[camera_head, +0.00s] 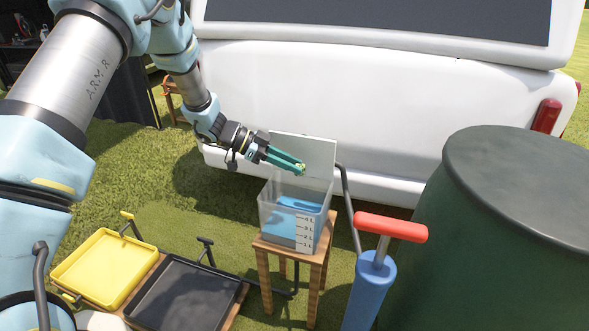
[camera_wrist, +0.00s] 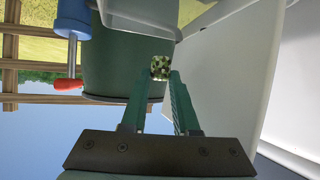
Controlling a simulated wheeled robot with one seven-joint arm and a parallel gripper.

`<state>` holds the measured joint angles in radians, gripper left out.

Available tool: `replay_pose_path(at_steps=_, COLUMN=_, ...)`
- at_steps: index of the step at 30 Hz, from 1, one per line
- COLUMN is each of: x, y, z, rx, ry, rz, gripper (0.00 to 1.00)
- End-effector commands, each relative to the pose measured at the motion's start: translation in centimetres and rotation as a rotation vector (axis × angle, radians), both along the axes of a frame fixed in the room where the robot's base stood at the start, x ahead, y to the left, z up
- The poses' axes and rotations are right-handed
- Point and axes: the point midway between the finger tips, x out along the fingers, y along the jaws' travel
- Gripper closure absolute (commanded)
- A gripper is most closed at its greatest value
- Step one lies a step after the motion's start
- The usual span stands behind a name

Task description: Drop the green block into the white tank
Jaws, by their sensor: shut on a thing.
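My gripper (camera_head: 300,167) is over the open top of the clear tank (camera_head: 270,215), which has a white back panel (camera_head: 305,150), level marks and blue liquid inside. The tank stands on a small wooden stool. The gripper is shut on the green block (camera_wrist: 160,69), a small speckled green and pale cube between the green fingertips. The block shows only as a small speck at the fingertips in the head view (camera_head: 301,169). In the wrist view my gripper (camera_wrist: 160,78) points past a pale panel on the right.
A blue pump with a red handle (camera_head: 390,226) stands right of the stool (camera_head: 318,270). A large dark green barrel (camera_head: 500,230) is farther right. A white vehicle (camera_head: 330,90) is behind. A yellow tray (camera_head: 103,268) and a black tray (camera_head: 185,295) lie at the lower left.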

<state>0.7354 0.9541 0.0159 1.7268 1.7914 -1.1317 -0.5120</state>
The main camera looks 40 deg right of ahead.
Motion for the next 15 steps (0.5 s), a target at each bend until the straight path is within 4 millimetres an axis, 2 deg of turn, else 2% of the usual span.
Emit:
replay_pose_path(at_steps=8, x=-0.8, y=-0.4, z=-0.2, rx=0.000, ry=0.001, rz=-0.092, gripper=1.00)
replay_pose_path(at_steps=15, x=-0.9, y=-0.4, z=-2.4, rx=0.001, ry=0.002, rz=-0.091, gripper=1.00)
